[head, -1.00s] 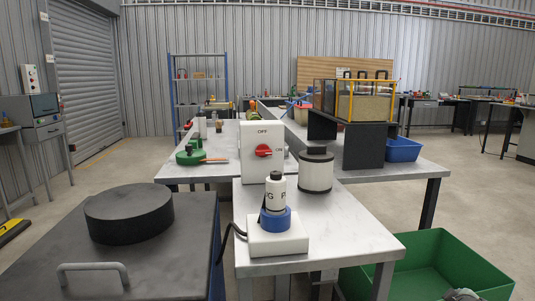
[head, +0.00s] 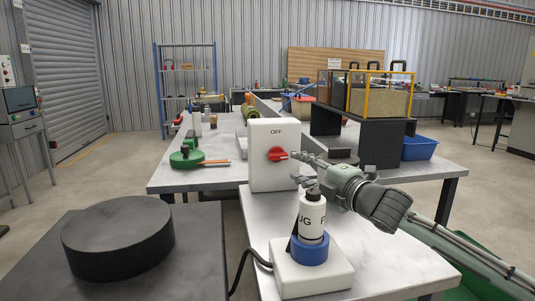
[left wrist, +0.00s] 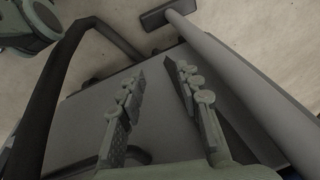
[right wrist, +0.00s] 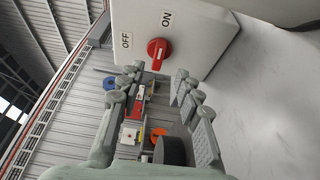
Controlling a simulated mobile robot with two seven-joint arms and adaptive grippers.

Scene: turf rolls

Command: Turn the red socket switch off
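The red switch (head: 277,154) is a round knob on the front of a white box (head: 262,180) on the table. "OFF" is printed above it. Its grip lies roughly level, pointing right in the head view. In the right wrist view the red switch (right wrist: 157,50) sits just beyond the fingertips, with "OFF" and "ON" labels beside it. My right gripper (head: 306,171) is open and empty, just right of the knob and apparently apart from it. The right wrist view shows its fingers (right wrist: 156,73) spread. My left gripper (left wrist: 155,75) is open and empty; the head view does not show it.
A plug-like white cylinder with a blue ring (head: 311,247) stands on a white base below my right gripper. A black cable runs left from it. A black disc (head: 118,238) lies on the dark table at left. A dark round object (right wrist: 174,151) shows below my right fingers.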

